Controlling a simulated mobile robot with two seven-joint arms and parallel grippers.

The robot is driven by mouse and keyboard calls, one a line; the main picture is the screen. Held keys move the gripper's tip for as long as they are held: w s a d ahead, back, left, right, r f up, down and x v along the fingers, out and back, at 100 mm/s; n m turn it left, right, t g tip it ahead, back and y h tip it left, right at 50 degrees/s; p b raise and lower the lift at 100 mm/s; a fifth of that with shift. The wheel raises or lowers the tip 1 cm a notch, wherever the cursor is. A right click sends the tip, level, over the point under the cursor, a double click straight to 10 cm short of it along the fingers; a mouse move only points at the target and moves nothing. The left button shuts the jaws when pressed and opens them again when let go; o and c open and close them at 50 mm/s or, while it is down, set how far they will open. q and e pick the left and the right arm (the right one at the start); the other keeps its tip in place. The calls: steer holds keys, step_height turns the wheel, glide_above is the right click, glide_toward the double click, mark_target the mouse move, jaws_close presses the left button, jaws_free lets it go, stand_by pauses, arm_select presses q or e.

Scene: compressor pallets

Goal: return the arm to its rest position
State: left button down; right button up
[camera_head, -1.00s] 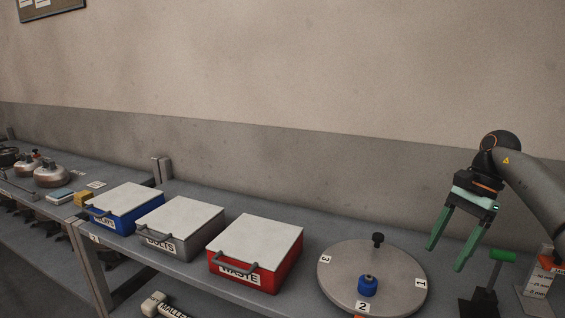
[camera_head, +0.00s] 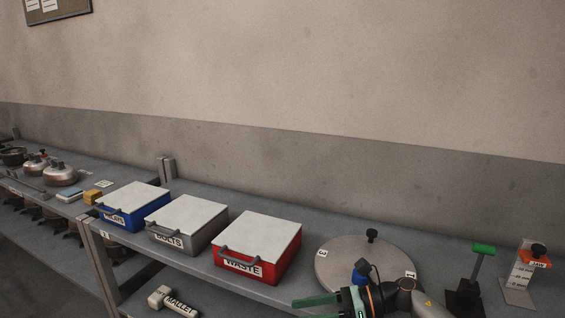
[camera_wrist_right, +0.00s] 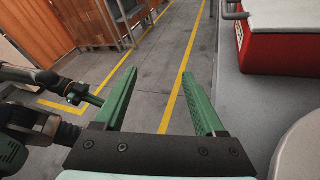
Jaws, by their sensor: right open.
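My right gripper (camera_head: 304,307) is low at the bottom of the head view, in front of the turntable, its green fingers pointing left and cut by the frame edge. In the right wrist view, my right gripper (camera_wrist_right: 159,75) is open, with its fingers apart and only floor between them. My right forearm (camera_head: 420,305) covers the front of the round grey turntable (camera_head: 340,251). At the left of the right wrist view is a dark arm part with a green tip, seemingly my left gripper (camera_wrist_right: 88,97); its jaws cannot be made out.
A red WASTE box (camera_head: 258,247), grey BOLTS box (camera_head: 187,224) and blue box (camera_head: 134,205) line the bench. A mallet (camera_head: 172,300) lies below. Open floor (camera_wrist_right: 150,55) shows beside the bench.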

arm_select(q)
steer(key=r+p, duration=0.2)
steer(key=p, duration=0.1)
steer(key=s+a+r+p, duration=0.1)
steer(key=r, duration=0.1)
steer(key=shift+p, duration=0.4)
arm_select(e)
steer(key=s+d+f+n+t+h, duration=0.3)
steer(key=s+f+n, duration=0.3)
steer(key=s+n, duration=0.2)
steer(key=s+d+f+n+t+h, duration=0.2)
steer(key=s+d+f+n+h, duration=0.3)
steer(key=s+f+n, duration=0.2)
steer(key=s+d+f+n+t+h, duration=0.3)
steer(key=s+d+f+n+h, duration=0.1)
steer(key=s+n, duration=0.5)
step_height(320, 180, down, 2)
steer(key=shift+s+d+f+t+h, duration=0.15)
steer(key=shift+s+t+h, duration=0.25)
steer(key=shift+s, duration=0.45)
arm_select(q)
steer(key=shift+s, duration=0.15)
